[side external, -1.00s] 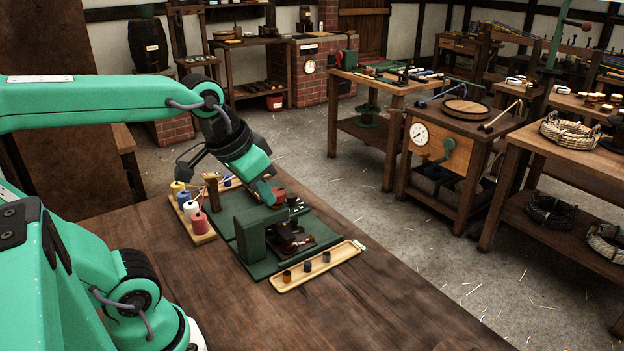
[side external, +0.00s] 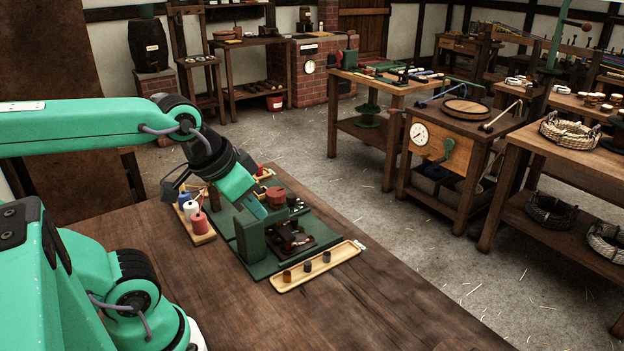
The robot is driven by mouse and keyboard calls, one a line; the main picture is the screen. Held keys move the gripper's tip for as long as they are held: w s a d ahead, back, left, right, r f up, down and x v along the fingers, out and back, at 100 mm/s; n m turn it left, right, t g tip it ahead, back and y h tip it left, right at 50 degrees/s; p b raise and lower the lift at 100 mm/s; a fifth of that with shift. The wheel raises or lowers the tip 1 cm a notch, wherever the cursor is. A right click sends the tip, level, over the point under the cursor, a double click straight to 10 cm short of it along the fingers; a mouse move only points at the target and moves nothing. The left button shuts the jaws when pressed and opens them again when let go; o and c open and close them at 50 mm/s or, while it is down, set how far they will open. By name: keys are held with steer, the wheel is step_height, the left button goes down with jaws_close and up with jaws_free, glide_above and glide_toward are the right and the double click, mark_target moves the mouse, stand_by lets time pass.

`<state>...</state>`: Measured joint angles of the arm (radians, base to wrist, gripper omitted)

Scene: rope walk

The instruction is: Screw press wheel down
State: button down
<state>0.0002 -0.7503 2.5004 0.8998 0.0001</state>
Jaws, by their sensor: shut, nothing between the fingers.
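The green bench fixture (side external: 252,262) stands on the wooden table, with an upright green block (side external: 250,236) at its left. A dark mechanism with dark red parts (side external: 290,238) sits to the right of that block. I cannot tell for sure which part is the press wheel. A red round piece (side external: 275,197) shows behind the mechanism. My gripper (side external: 263,213) slants down from the upper left, its fingertips close above the block and just left of the red piece. It is shut and empty. Whether the tips touch the fixture is unclear.
A rack of thread spools (side external: 198,226) stands left of the fixture, close to my wrist. A pale wooden tray (side external: 340,256) with several small dark cylinders lies in front. The table's front right is bare. Other benches and a gauge box (side external: 443,147) stand beyond the table.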

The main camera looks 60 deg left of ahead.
stand_by(0.4)
